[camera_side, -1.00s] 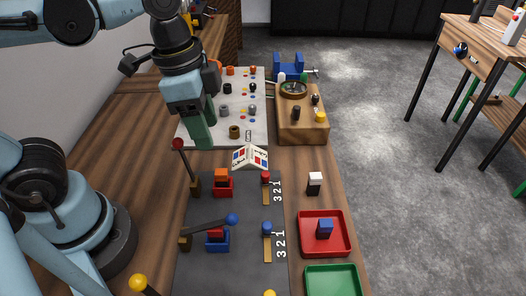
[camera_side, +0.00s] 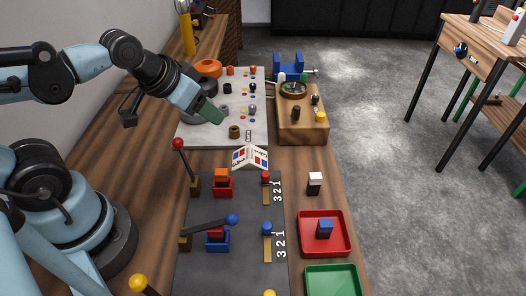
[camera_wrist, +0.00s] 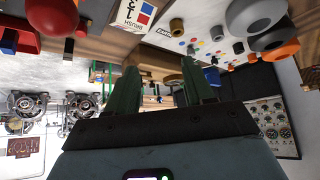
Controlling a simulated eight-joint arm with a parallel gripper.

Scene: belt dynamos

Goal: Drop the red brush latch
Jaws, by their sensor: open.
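The red brush latch is a lever with a red ball (camera_side: 178,143) on a dark rod. It stands raised, leaning slightly left, from a brown pivot block (camera_side: 195,187). Right of it, a red holder (camera_side: 223,190) carries an orange-topped block (camera_side: 221,174); the lever does not lie over it. My gripper (camera_side: 212,115) is up beyond the latch, over the white knob panel, tilted down to the right and apart from the latch. In the wrist view its two green fingers (camera_wrist: 161,85) are spread with nothing held between them.
A blue-ball lever (camera_side: 232,219) lies lowered over a blue holder (camera_side: 218,243). A folded card (camera_side: 250,157) stands beyond the dark mat. The white panel (camera_side: 200,135) has several knobs. A red tray (camera_side: 303,240) and green tray (camera_side: 332,270) sit at right. A yellow-ball lever (camera_side: 138,282) is nearest.

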